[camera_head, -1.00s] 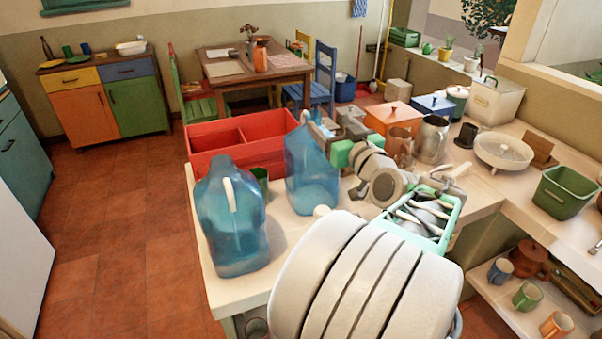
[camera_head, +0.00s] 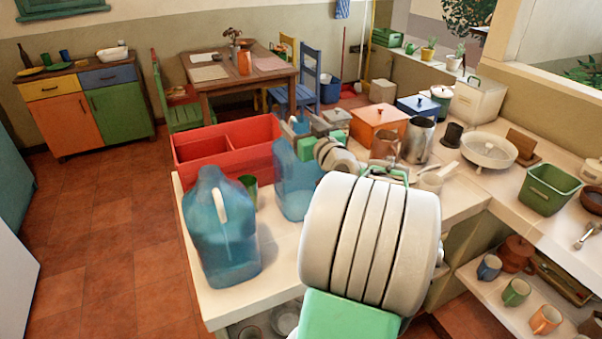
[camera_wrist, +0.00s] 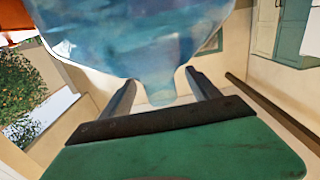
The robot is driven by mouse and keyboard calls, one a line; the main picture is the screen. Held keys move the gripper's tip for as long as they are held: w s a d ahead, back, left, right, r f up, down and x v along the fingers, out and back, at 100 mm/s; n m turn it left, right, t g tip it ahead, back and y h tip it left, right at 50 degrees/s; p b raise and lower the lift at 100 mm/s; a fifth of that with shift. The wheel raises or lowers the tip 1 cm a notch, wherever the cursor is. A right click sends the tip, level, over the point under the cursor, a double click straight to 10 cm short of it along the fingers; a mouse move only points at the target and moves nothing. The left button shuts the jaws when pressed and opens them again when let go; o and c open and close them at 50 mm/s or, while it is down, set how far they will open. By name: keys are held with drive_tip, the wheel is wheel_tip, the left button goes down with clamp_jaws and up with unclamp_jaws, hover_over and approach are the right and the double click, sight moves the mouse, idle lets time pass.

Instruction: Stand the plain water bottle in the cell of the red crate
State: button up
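Two translucent blue jugs stand on the counter. The nearer one (camera_head: 220,235) has a pale handle. The other blue bottle (camera_head: 292,190) stands farther back, in front of the crate's right part. My gripper (camera_head: 300,143) is at the upper part of that farther bottle, from its right. In the wrist view this bottle (camera_wrist: 150,40) appears upside down, its narrow end between my spread fingers (camera_wrist: 160,82). Gaps show beside the narrow end; firm contact is not visible. The red crate (camera_head: 205,172) has open cells and sits behind the bottles at the counter's far edge; its right end is partly hidden.
A green cup (camera_head: 249,188) stands between the jugs. An orange box (camera_head: 376,122), a metal pitcher (camera_head: 418,138) and a white colander (camera_head: 489,148) stand to the right. A green bin (camera_head: 548,190) is farther right. Open floor lies left of the counter.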

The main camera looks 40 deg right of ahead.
clamp_jaws()
idle(0.6)
